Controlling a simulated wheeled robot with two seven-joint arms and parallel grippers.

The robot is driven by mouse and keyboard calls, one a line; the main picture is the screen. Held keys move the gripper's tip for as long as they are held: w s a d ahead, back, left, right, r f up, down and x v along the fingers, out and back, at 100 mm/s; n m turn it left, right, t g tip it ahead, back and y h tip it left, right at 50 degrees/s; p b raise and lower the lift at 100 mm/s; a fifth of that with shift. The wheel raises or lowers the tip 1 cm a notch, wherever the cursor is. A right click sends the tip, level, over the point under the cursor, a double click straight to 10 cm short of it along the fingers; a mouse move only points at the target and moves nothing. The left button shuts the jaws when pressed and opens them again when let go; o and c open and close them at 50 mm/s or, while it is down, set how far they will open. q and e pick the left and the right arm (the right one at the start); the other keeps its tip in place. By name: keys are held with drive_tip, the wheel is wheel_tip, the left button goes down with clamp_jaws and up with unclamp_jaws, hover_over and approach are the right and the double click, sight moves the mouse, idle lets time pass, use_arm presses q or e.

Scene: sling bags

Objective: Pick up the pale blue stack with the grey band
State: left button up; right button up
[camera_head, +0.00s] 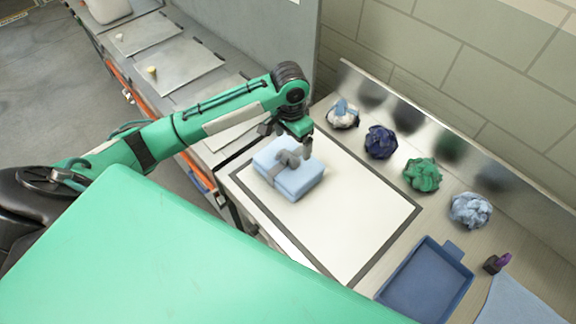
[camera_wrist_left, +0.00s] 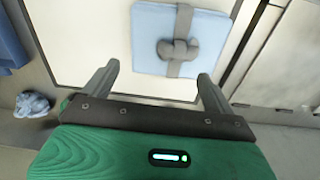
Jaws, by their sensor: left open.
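The pale blue stack (camera_head: 290,172) lies on a white mat with a dark border on the steel counter. A grey band with a knot on top (camera_head: 287,158) runs around it. In the left wrist view the stack (camera_wrist_left: 150,38) is ahead of the fingers, with its grey band (camera_wrist_left: 181,50) and knot facing the camera. My right gripper is not in view.
Crumpled cloths, white-blue (camera_head: 343,114), navy (camera_head: 381,141), green (camera_head: 422,175) and light blue (camera_head: 470,210), line the wall side. A blue tray (camera_head: 458,254) stands at the lower right, near a small purple-topped item (camera_head: 497,262). The white mat (camera_head: 350,225) is clear right of the stack.

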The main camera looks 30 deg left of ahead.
use_arm(q)
wheel_tip(320, 180, up, 2)
drive_tip(key=w+a, duration=0.2)
drive_tip(key=a, duration=0.1)
drive_tip(key=p, duration=0.3)
hover_over(288, 153)
drive_tip(key=shift+n, duration=0.3)
drive_tip(key=f, duration=0.5)
drive_tip(key=s+f, duration=0.1)
drive_tip(key=f, duration=0.2)
drive_tip(key=shift+d, duration=0.1)
drive_tip(key=f+p, duration=0.1)
drive_tip(key=f, duration=0.2)
drive_tip(key=f+p, duration=0.1)
drive_tip(key=shift+w+f+p, duration=0.15)
drive_tip(key=shift+w+p, duration=0.2)
drive_tip(key=shift+f, duration=0.55)
clamp_jaws()
drive_tip(key=shift+w+r, duration=0.1)
drive_tip(key=shift+r, duration=0.1)
